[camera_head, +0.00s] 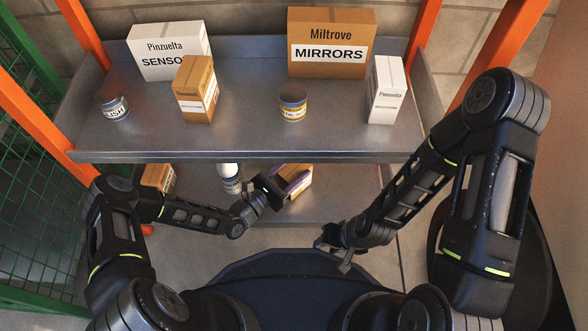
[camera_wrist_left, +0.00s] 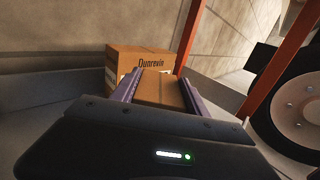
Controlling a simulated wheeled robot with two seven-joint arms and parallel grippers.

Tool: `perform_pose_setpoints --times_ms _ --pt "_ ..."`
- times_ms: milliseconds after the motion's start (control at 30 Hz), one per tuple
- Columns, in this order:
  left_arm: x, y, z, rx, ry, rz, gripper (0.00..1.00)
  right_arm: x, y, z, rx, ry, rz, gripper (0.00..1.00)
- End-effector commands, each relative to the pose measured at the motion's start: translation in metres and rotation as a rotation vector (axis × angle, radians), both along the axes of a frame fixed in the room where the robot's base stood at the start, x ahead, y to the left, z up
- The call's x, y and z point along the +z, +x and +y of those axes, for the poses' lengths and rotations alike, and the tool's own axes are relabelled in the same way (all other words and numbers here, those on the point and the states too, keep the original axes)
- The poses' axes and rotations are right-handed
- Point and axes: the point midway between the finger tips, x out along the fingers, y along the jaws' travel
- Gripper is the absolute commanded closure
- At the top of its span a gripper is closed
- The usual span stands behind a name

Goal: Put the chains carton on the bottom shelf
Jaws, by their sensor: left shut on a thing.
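My left gripper (camera_head: 293,180) reaches over the bottom shelf (camera_head: 262,211). It is shut on a brown carton (camera_wrist_left: 160,92), with one purple finger along each side. No label shows on the held carton, so I cannot tell whether it is the chains carton. A brown carton marked Dunrevin (camera_wrist_left: 150,61) stands just beyond it in the left wrist view. I cannot tell from these views whether the held carton touches the shelf. My right gripper (camera_head: 333,256) is open and empty, low in front of the shelf.
The upper shelf (camera_head: 240,142) overhangs the bottom one and hides its back. Another brown carton (camera_head: 158,177) and a white bottle (camera_head: 229,176) stand left on the bottom shelf. Orange posts (camera_head: 426,25) flank the rack. The bottom shelf's right part looks clear.

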Motion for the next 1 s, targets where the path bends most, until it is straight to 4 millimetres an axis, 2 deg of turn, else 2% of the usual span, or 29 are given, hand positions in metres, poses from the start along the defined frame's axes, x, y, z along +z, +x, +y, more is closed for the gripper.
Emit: perform_pose_setpoints --times_ms 133,167,400,467,800,1000 --pt "-0.002 0.000 0.000 0.000 -0.001 -0.001 1.00 -0.004 0.000 0.000 0.000 0.000 0.000 0.64" --pt "-0.002 0.000 0.000 0.000 -0.001 -0.001 0.47 -0.004 0.000 0.000 0.000 0.000 0.000 0.64" --pt "-0.002 0.000 0.000 0.000 -0.001 -0.001 0.27 -0.003 0.000 0.000 0.000 0.000 0.000 0.64" --pt "-0.002 0.000 0.000 0.000 -0.001 -0.001 0.22 -0.003 0.000 0.000 0.000 0.000 0.000 0.64" --pt "-0.002 0.000 0.000 0.000 0.001 0.001 0.22 -0.004 0.003 0.000 -0.004 -0.001 -0.007 0.64" --pt "-0.001 -0.017 0.017 0.001 0.001 0.002 0.22 0.003 0.002 0.000 -0.003 -0.001 -0.006 0.64"
